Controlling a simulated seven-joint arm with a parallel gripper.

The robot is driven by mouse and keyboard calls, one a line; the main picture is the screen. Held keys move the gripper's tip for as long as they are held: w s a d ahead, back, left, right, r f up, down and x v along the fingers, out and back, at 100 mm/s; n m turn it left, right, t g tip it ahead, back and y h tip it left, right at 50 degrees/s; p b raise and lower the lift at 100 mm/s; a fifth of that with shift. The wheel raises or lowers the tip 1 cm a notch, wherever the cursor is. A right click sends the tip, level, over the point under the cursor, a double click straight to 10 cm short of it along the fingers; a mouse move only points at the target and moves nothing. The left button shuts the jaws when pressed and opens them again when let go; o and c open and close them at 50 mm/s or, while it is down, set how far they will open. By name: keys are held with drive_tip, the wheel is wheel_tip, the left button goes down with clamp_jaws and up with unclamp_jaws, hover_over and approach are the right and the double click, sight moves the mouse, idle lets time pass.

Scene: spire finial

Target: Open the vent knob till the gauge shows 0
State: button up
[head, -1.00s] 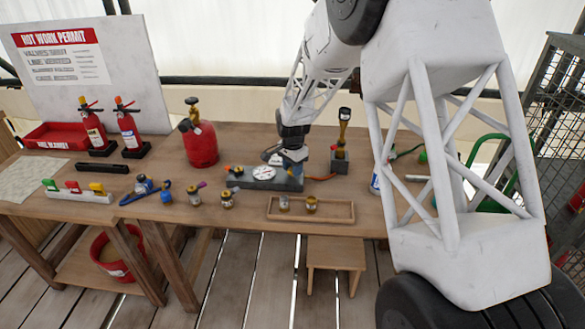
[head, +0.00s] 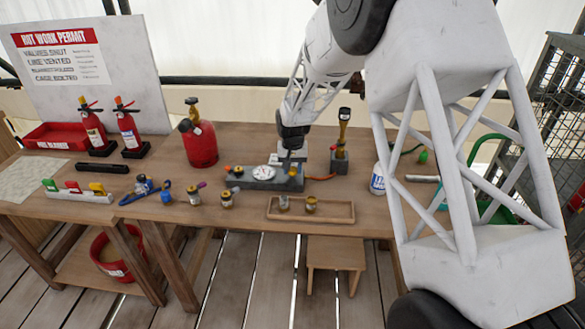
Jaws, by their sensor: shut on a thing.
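The gauge (head: 264,173) is a small round white dial on a grey block (head: 258,184) at the middle of the bench. Its needle and reading are too small to tell. My gripper (head: 291,166) points down over the right end of this block, just right of the gauge. A small orange-yellow knob (head: 238,170) sits at the block's left end.
A red gas cylinder (head: 199,144) stands behind left of the block. A brass torch piece (head: 341,140) on a grey stand is close right. A wooden tray (head: 335,218) with small brass fittings lies in front. Several small fittings lie to the left.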

sight(293, 169)
drive_tip(key=shift+n, duration=1.1)
drive_tip(key=shift+r, duration=0.1)
drive_tip(key=o, duration=0.9)
drive_tip(key=shift+o, duration=0.2)
drive_tip(key=shift+r, duration=3.85)
